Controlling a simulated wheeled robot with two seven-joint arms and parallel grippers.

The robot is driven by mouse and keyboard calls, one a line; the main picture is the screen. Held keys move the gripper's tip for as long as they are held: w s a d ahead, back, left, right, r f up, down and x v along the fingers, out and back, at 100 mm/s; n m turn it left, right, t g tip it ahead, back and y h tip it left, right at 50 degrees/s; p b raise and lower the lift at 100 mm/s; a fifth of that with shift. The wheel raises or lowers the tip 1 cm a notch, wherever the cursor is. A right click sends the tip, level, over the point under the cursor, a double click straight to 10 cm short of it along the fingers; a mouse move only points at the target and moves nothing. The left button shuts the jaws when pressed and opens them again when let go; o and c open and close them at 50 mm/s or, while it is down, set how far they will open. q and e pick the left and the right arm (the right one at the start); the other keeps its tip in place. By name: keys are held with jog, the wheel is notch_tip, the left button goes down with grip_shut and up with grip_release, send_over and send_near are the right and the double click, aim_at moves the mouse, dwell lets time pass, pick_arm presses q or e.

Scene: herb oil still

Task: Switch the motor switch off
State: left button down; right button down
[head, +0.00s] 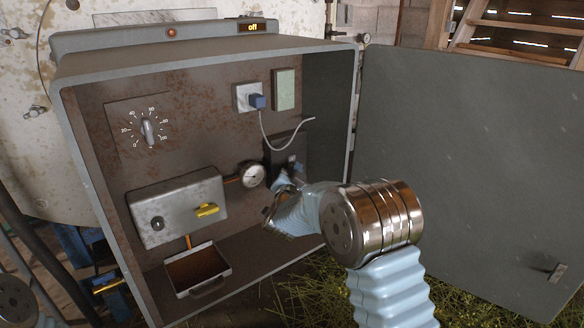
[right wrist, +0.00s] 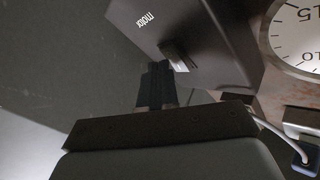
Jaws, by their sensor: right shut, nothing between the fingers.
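The motor switch is a dark box (head: 287,148) on the back wall inside the open cabinet, right of the round gauge. In the right wrist view its plate (right wrist: 190,25) reads "motor", with a short metallic lever (right wrist: 176,57) sticking out. My right gripper (head: 285,181) is inside the cabinet at the lower part of this box, and its arm hides part of the area. In the right wrist view its dark fingers (right wrist: 157,72) are shut and empty, with the tips right beside the lever; I cannot tell whether they touch. My left gripper is not in view.
A small display (head: 253,27) on top reads "off". The cabinet door (head: 460,160) stands open at right.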

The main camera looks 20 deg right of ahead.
jog(key=shift+s+d, duration=0.1)
jog(key=shift+s, duration=0.4)
jog(key=shift+s+d+r+b, duration=0.1)
jog(key=shift+s+d+b, duration=0.2)
jog(key=shift+s, duration=0.5)
jog(key=shift+s+d+r+b, duration=0.15)
jog(key=shift+s+d+b, duration=0.1)
jog(key=shift+s, duration=0.55)
jog(key=shift+s+d+r+b, duration=0.1)
jog(key=shift+s+d+b, duration=0.2)
jog(key=shift+s, duration=0.5)
